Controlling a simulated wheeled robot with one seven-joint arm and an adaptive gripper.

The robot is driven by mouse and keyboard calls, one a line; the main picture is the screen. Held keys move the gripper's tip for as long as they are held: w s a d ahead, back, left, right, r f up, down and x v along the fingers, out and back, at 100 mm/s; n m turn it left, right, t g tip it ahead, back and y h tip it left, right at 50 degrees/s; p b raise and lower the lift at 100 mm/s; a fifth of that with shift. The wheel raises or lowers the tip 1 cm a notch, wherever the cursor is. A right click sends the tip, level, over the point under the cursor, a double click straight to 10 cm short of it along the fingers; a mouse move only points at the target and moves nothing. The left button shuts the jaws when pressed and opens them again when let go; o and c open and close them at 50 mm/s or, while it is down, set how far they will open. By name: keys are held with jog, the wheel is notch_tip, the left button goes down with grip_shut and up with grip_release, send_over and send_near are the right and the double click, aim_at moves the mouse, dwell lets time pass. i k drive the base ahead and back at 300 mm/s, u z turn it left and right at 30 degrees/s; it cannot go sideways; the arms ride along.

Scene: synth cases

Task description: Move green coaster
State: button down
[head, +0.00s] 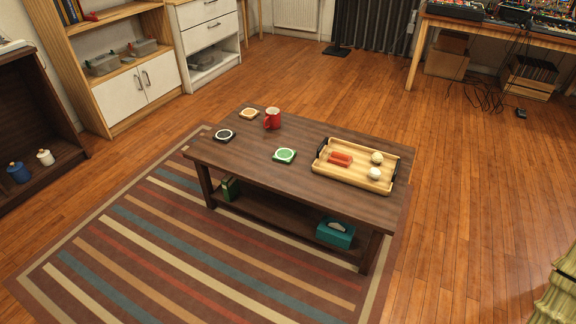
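The green coaster (285,155) lies flat near the middle of the dark wooden coffee table (249,165). It has a green round centre and a pale border. A coaster with a dark centre (224,135) lies to its left, near the table's left end. A coaster with an orange-tan centre (249,113) lies at the table's back left corner. My gripper does not show in the head view.
A red mug (272,119) stands behind the green coaster. A wooden tray (342,178) with dark handles, holding a red item and two pale round items, lies to its right. A teal tissue box (336,232) sits on the lower shelf. Striped rug and open floor surround the table.

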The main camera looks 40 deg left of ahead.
aim_at(283, 155)
jog(key=u, duration=1.15)
